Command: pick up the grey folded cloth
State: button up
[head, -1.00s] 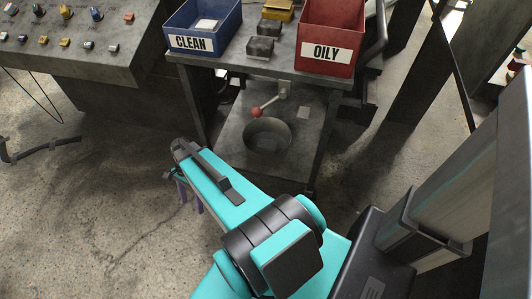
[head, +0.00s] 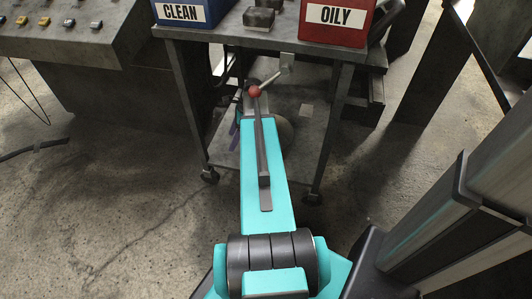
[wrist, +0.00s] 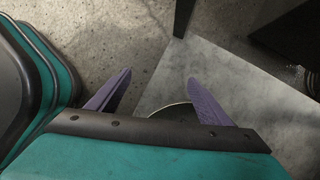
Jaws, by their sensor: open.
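I cannot pick out the grey folded cloth with certainty. In the head view a dark grey block-like thing (head: 258,19) sits on the cart's top between the bins, with another partly cut off behind it. The inside of the CLEAN bin is out of frame. My gripper (wrist: 158,76) is open and empty in the wrist view, its purple fingers spread over the floor and the shelf's edge. In the head view my arm mostly hides it, low at the cart's front.
The blue CLEAN bin (head: 182,12) and red OILY bin (head: 335,22) stand on the cart. A round vessel (head: 286,133) on the shelf is mostly hidden. Open floor (head: 110,200) lies left.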

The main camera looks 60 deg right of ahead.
jog(key=s+d+m+t+h+b, duration=0.1)
jog(key=s+d+b, duration=0.6)
jog(key=s+d, duration=0.7)
jog(key=d+m+h, duration=0.1)
jog(key=d+m, duration=0.1)
jog(key=d, duration=0.1)
jog(key=shift+f+m+t+b, duration=0.25)
jog(key=shift+m+t+b, duration=0.15)
jog(key=shift+b+x, duration=1.8)
jog(key=shift+x, duration=2.55)
jog(key=shift+d, duration=0.1)
jog(key=shift+b+x, duration=1.9)
jog(key=shift+x, duration=0.7)
